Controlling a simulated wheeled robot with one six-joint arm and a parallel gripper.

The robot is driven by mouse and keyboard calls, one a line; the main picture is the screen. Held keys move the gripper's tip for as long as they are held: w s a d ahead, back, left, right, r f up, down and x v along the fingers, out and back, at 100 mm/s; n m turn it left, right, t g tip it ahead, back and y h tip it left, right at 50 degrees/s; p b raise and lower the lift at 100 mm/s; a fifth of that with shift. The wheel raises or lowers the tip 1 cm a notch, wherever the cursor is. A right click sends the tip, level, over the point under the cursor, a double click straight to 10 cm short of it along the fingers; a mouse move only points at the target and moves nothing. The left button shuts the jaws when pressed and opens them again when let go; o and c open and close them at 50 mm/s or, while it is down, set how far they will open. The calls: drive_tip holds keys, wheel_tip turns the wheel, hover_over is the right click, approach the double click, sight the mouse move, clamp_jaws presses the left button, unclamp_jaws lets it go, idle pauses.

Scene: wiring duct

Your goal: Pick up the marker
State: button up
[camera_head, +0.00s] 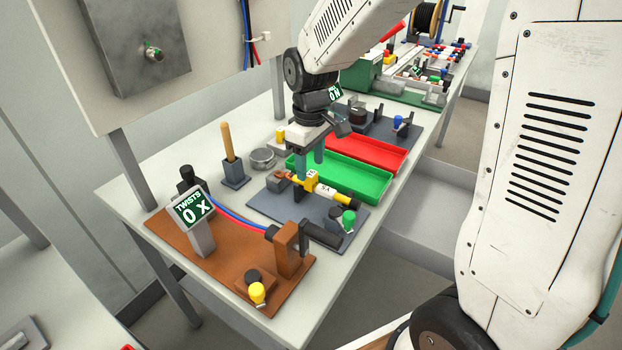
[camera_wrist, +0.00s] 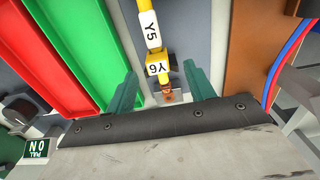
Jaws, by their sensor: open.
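A yellow marker with a white label reading Y6 (camera_wrist: 158,69) sits on a yellow rod or wire in the wrist view, above the grey plate (camera_head: 263,208). A second marker, labelled Y5 (camera_wrist: 150,28), sits further along the same line. In the head view the yellow marker (camera_head: 311,184) shows just below my gripper. My gripper (camera_wrist: 160,80) is open, its teal fingers apart on either side of the Y6 marker with gaps on both sides. An orange-brown end piece (camera_wrist: 168,96) shows between the fingers. I cannot tell the exact height of the fingertips over the marker.
A green tray (camera_head: 371,188) and a red tray (camera_head: 388,161) lie beside the grey plate. A brown board (camera_head: 190,244) with a TWISTS display (camera_head: 192,208) stands in front. A wooden-handled tool (camera_head: 227,143) and a round tin (camera_head: 262,158) stand behind.

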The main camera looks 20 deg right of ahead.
sight(312, 174)
drive_tip(key=f, duration=0.4)
drive_tip(key=shift+d+f, duration=0.25)
drive_tip(key=shift+f, duration=0.05)
drive_tip(key=c, duration=1)
drive_tip(key=shift+r, duration=0.1)
drive_tip(key=shift+r, duration=0.5)
drive_tip(key=r, duration=0.1)
drive_tip(key=d+r, duration=0.1)
drive_tip(key=shift+s+r, duration=0.3)
drive_tip(key=shift+s, duration=0.1)
drive_tip(key=s+d, duration=0.3)
drive_tip(key=s+d+r, duration=0.1)
drive_tip(key=s+d, duration=0.2)
drive_tip(key=d, duration=0.1)
drive_tip(key=s+d, duration=0.3)
drive_tip(key=s, duration=0.1)
drive_tip(key=shift+d+r, duration=0.15)
drive_tip(key=shift+d, duration=0.25)
